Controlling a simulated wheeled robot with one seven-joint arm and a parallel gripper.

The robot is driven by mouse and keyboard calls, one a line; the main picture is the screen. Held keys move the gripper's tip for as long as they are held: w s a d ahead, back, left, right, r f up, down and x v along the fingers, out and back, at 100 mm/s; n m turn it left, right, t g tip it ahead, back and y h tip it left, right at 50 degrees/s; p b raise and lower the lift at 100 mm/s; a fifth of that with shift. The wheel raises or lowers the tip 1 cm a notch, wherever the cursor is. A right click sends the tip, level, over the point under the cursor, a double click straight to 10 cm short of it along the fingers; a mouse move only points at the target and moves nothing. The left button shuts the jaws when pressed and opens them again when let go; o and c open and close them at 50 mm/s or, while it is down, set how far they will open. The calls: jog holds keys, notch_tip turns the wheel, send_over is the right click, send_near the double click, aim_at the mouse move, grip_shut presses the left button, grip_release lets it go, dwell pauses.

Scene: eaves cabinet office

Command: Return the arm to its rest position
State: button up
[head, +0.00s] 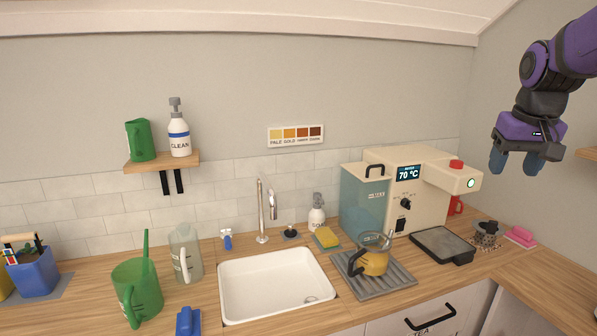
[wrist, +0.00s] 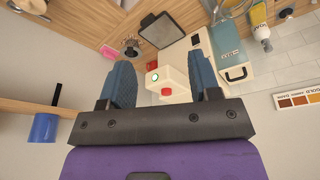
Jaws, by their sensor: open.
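My arm reaches in from the upper right of the head view, purple and black. My gripper (head: 514,164) hangs high above the right end of the counter, its blue fingers pointing down. In the wrist view the two blue fingers (wrist: 165,82) stand apart with nothing between them. Beyond the gap I see the cream machine (wrist: 174,84) with its red knob and green-lit button. The gripper touches nothing that I can see.
A shelf edge (head: 587,153) is right of my gripper. A blue cup (wrist: 45,127) shows in the wrist view.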

jog(key=s+a+f+n+t, duration=0.1)
jog(key=s+a, duration=0.4)
jog(key=s, duration=0.5)
jog(key=s+a+f+n+t, duration=0.1)
jog(key=s+a, duration=0.4)
jog(key=s, duration=0.5)
jog(key=shift+s+y, duration=0.25)
jog(key=shift+y, duration=0.15)
jog(key=shift+a, duration=0.1)
